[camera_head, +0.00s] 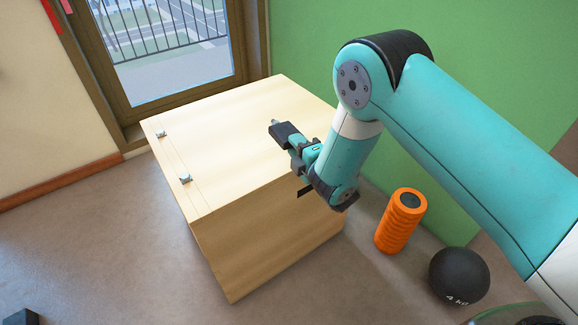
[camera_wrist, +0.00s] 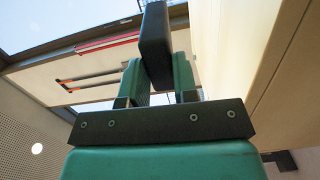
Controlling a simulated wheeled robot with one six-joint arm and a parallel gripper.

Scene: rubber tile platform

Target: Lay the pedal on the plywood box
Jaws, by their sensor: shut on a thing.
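The plywood box (camera_head: 250,130) is a large pale wooden box with a flat top and two small metal hinges. The pedal (camera_head: 286,133) is a small dark block with a short metal stub at its far end. My gripper (camera_head: 295,148) is shut on the pedal in front of the box's right part, and the pedal appears over the box top. I cannot tell whether it touches the wood. In the wrist view the pedal (camera_wrist: 155,45) stands between the two teal fingers (camera_wrist: 158,80). Part of the box top's right edge is hidden behind my arm.
A glazed door (camera_head: 165,50) is behind the box, and a green wall (camera_head: 300,40) is at the right. Most of the box top is clear.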

